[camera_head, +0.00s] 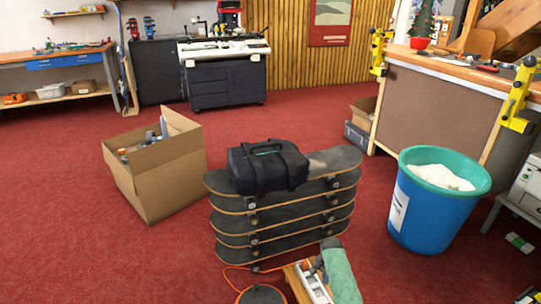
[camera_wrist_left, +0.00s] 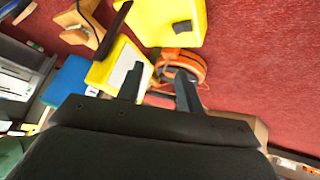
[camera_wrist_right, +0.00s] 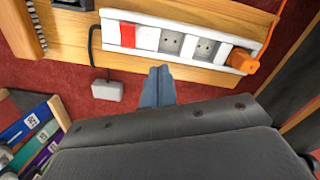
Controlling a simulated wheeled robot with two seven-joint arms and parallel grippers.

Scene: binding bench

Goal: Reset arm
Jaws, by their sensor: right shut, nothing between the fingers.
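My left gripper (camera_wrist_left: 159,72) shows in the left wrist view with its two dark fingers apart and nothing between them. An orange ring-shaped thing (camera_wrist_left: 188,62) lies beyond its right finger, and yellow parts (camera_wrist_left: 168,20) show beyond the left one. My right gripper (camera_wrist_right: 158,82) shows in the right wrist view with its fingers together and empty. Its tips point at a white power strip (camera_wrist_right: 172,40) with a red switch on a wooden board (camera_wrist_right: 70,48); I cannot tell the gap. In the head view I cannot make out either gripper clearly.
A stack of skateboards (camera_head: 285,222) with a black bag (camera_head: 266,168) on top stands mid-floor. A cardboard box (camera_head: 158,172) is left of it, a blue bin (camera_head: 432,212) right. A workbench (camera_head: 445,100) stands at the right. Red carpet (camera_head: 320,105) is free behind the stack.

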